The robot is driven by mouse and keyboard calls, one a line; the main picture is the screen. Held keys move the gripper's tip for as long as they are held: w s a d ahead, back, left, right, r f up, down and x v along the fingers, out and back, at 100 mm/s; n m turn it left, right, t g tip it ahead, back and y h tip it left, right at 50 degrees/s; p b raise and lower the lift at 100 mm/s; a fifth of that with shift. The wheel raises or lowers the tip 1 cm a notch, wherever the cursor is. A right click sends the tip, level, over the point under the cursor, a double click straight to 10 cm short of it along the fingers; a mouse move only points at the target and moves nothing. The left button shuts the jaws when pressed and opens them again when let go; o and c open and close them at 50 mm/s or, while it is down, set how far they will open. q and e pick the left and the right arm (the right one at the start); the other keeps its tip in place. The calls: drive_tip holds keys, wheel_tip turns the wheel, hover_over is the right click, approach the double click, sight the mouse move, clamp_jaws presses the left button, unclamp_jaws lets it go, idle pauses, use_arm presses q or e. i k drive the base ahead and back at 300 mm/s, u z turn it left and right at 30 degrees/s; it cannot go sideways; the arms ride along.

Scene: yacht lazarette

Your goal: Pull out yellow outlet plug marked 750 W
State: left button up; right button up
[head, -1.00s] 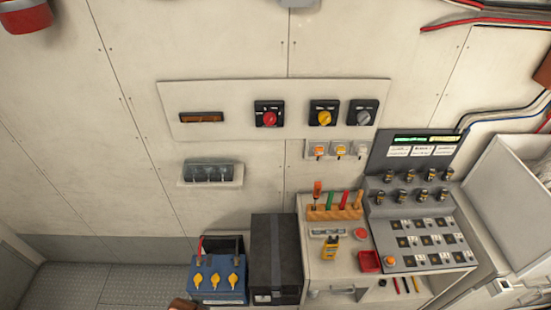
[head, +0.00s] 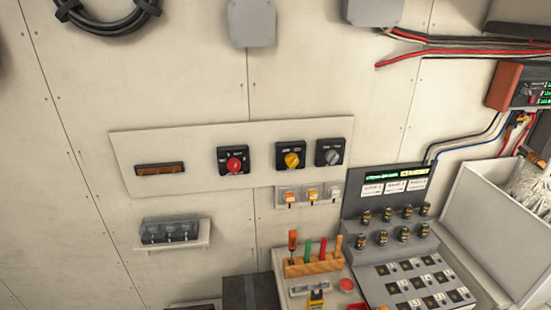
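A row of three small outlets is on the wall below the switch panel. The left one holds an orange plug (head: 290,198), the middle one a yellow plug (head: 313,195), and the right one a white or grey plug (head: 335,193). Each has a small tag under it, too small to read, so I cannot make out the 750 W mark. Neither of my grippers shows in the head view.
The wall panel (head: 200,190) carries red, yellow and grey rotary switches. Below stand a sloped console (head: 395,262) with several black-and-gold knobs and a wooden tool rack (head: 314,265) with upright tools. A glass-covered box (head: 170,230) sits on a shelf at left.

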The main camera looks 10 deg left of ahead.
sight(312, 195)
drive_tip(key=u, duration=3.45)
drive_tip(key=k, duration=1.25)
drive_tip(key=z, duration=1.85)
